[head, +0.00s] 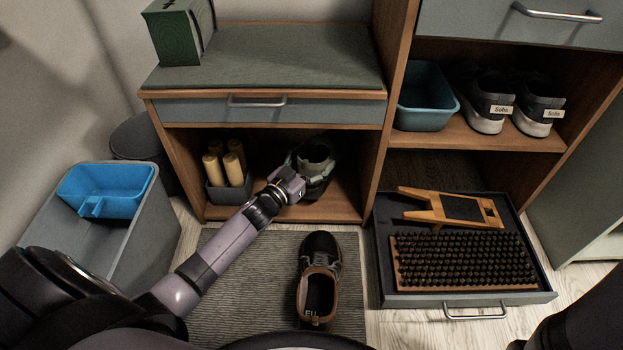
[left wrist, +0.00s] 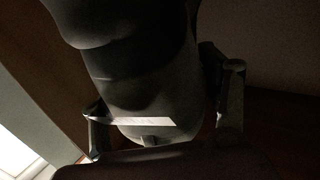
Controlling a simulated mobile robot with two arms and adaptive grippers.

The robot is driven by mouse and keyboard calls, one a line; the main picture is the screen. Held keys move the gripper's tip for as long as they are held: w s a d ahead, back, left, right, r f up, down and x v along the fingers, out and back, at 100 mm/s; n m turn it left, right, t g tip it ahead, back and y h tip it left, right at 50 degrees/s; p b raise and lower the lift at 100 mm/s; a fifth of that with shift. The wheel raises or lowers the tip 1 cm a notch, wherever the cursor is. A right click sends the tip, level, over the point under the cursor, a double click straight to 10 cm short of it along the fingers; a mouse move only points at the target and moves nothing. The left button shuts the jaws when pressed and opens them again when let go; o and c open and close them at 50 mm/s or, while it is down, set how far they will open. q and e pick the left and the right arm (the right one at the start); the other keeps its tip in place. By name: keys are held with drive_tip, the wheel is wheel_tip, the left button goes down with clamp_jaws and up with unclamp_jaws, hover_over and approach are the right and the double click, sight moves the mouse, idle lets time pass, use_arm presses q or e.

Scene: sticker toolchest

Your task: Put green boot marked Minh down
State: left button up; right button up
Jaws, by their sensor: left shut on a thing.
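A grey-green boot (head: 316,158) is inside the lower open compartment of the bench, at its right side. My left gripper (head: 291,184) reaches into this compartment and is shut on the boot. In the left wrist view the boot (left wrist: 145,85) is dark and stands between the two fingers, with a pale label strip (left wrist: 140,121) on it. The lettering cannot be read. Whether the sole touches the compartment floor cannot be told, as the gripper and shadow hide it. My right gripper is not in view.
A pot of wooden rolls (head: 228,190) stands left in the same compartment. One dark shoe (head: 318,280) lies on the mat (head: 255,285) in front. An open drawer (head: 470,298) at right holds a boot jack (head: 440,207) and brush mat (head: 465,260). Sneakers (head: 488,105) sit above.

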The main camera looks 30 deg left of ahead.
use_arm(q)
wheel_tip(320, 180, down, 6)
drive_tip(key=b, duration=0.4)
drive_tip(key=shift+r, duration=0.35)
drive_tip(key=o, duration=2)
drive_tip(key=shift+c, duration=0.2)
